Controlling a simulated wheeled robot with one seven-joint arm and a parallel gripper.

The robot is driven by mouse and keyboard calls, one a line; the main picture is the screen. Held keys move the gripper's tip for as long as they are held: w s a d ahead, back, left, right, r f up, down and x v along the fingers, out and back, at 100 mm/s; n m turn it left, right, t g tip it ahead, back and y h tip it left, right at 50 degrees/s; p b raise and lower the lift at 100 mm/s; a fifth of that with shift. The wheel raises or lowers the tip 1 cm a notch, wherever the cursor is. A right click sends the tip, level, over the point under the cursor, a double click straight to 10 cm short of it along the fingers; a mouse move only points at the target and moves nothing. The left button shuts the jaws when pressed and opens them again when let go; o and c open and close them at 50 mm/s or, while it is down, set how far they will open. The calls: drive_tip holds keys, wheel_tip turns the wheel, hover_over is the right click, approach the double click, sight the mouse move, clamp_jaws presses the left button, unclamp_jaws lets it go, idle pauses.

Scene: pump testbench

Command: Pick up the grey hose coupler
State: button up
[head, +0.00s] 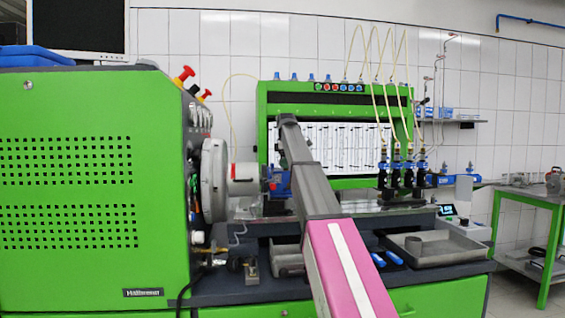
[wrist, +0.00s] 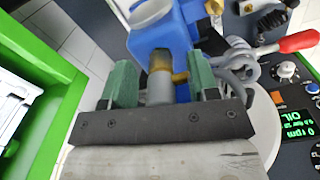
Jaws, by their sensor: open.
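In the wrist view, my gripper (wrist: 161,76) is open, with one green finger on each side of a short grey cylinder (wrist: 160,88). This cylinder looks like the grey hose coupler. It has a brass-coloured part at its far end, against a blue block (wrist: 160,45). Gaps show between the cylinder and both fingers, so it is not gripped. In the head view, my arm reaches up over the bench, and I cannot make out the gripper or the coupler clearly.
A grey looped part (wrist: 240,62) and a red-handled lever (wrist: 298,42) lie right of my fingers. The green test machine (head: 90,190) stands left, with a round grey flange (head: 214,180). A metal tray (head: 440,250) sits at the bench's right. Blue valves (head: 397,175) with hoses stand behind.

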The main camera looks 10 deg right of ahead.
clamp_jaws()
drive_tip(key=shift+w+r, duration=0.15)
drive_tip(key=shift+r, duration=0.1)
idle(0.4)
